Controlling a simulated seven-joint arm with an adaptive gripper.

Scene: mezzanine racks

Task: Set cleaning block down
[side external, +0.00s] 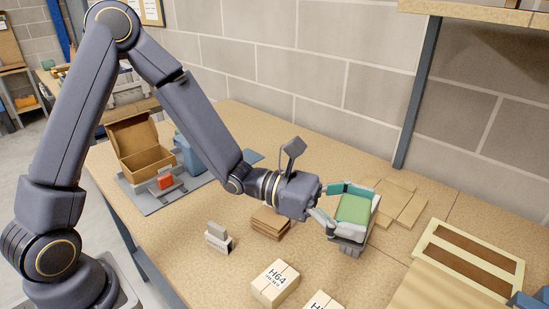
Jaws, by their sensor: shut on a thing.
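My gripper (350,210) is at the right of centre in the side external view, over the table. It is shut on the cleaning block (354,208), which shows a green face between the two fingers. The far finger has a teal part, and the near finger covers the block's lower side. I cannot tell whether the block touches the tabletop (210,285) or hangs just above it.
Flat cardboard pieces (403,205) lie just behind and right of my gripper. Brown stacked pieces (270,222), a small grey-and-white item (218,238) and a carton marked H64 (275,284) stand to its left and front. An open cardboard box (138,148) stands far left.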

